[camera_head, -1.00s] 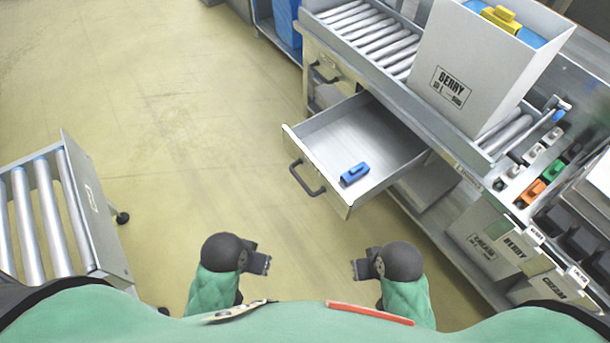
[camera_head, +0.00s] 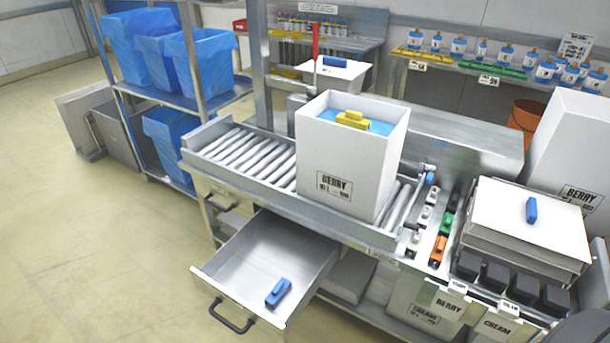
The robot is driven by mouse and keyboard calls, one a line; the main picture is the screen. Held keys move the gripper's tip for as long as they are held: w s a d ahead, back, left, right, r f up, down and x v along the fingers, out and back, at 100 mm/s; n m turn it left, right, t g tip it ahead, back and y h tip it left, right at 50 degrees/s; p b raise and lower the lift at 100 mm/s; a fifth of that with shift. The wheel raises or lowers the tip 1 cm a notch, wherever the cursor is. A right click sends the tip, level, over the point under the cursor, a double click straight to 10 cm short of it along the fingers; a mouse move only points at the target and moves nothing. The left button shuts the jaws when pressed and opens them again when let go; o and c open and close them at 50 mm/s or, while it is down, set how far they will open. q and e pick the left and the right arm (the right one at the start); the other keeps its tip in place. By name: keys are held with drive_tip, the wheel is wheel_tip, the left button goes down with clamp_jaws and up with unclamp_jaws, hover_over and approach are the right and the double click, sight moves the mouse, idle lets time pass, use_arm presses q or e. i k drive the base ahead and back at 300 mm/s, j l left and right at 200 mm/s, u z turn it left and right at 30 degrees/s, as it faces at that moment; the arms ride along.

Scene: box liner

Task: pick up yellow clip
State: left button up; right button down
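The yellow clip (camera_head: 353,119) lies on the blue liner (camera_head: 382,127) at the top of a white box (camera_head: 345,172) marked BERRY. The box stands on a roller conveyor, right of the picture's middle. Neither of my grippers shows in the head view now, so I cannot see whether they are open or shut.
An open drawer (camera_head: 240,258) holding a blue clip (camera_head: 278,292) juts out below the conveyor (camera_head: 240,150). Small coloured clips stand in a rack right of the box. A white-topped stack (camera_head: 530,215) with another blue clip is farther right. Floor on the left is clear.

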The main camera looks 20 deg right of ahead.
sight(353, 119)
drive_tip(key=k+l+z, duration=0.1)
drive_tip(key=l+z, duration=0.25)
drive_tip(key=l, duration=0.4)
drive_tip(key=l+z, duration=0.35)
drive_tip(key=l, duration=0.35)
